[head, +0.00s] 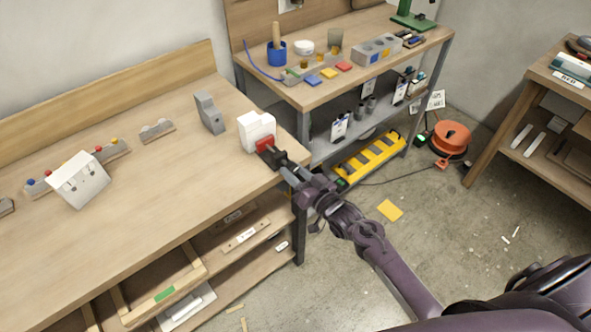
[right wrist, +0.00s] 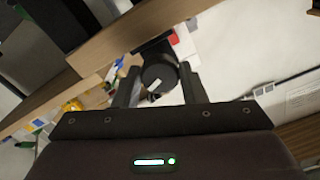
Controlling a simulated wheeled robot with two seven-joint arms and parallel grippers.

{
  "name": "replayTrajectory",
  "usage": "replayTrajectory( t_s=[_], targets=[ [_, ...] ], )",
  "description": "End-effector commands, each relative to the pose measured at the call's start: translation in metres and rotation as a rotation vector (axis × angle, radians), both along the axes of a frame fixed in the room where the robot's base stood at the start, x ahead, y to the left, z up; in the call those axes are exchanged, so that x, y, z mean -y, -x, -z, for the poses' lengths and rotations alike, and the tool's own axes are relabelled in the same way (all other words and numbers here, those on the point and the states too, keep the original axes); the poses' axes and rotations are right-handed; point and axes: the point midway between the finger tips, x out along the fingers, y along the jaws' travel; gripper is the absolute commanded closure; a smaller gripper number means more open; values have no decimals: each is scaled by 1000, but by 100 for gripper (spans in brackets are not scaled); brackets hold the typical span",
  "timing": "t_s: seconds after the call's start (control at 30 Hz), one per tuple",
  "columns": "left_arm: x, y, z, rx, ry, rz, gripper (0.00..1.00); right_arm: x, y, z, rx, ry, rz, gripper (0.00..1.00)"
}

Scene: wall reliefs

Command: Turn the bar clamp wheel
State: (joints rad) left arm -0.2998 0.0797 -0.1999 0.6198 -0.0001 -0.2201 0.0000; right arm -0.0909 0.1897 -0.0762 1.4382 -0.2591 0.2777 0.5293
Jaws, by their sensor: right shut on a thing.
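The bar clamp wheel (right wrist: 158,68) is a dark round knob with a small white mark, seen end-on in the right wrist view. My right gripper (right wrist: 158,84) has one finger on each side of it and is shut on it. In the head view my right gripper (head: 272,156) reaches the right end of the workbench, where a white block (head: 256,128) with a red part (head: 265,143) on its front stands. In that view the wheel is too dark and small to tell from my fingers. My left gripper is not in view.
A grey bracket (head: 209,113) stands left of the white block. A white box (head: 79,179) and small pegged strips are farther left on the workbench (head: 150,215). A second table (head: 310,97) with a blue cup (head: 276,53) stands behind. An orange cable reel (head: 451,138) is on the floor.

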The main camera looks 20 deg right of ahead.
Motion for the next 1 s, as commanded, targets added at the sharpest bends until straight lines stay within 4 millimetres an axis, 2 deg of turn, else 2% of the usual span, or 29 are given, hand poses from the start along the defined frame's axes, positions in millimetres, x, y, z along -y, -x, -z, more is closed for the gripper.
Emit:
replayTrajectory(
  t_s=[1.0],
  targets=[
    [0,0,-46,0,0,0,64,-2,1,0,-335,-910,0,85]
  ],
)
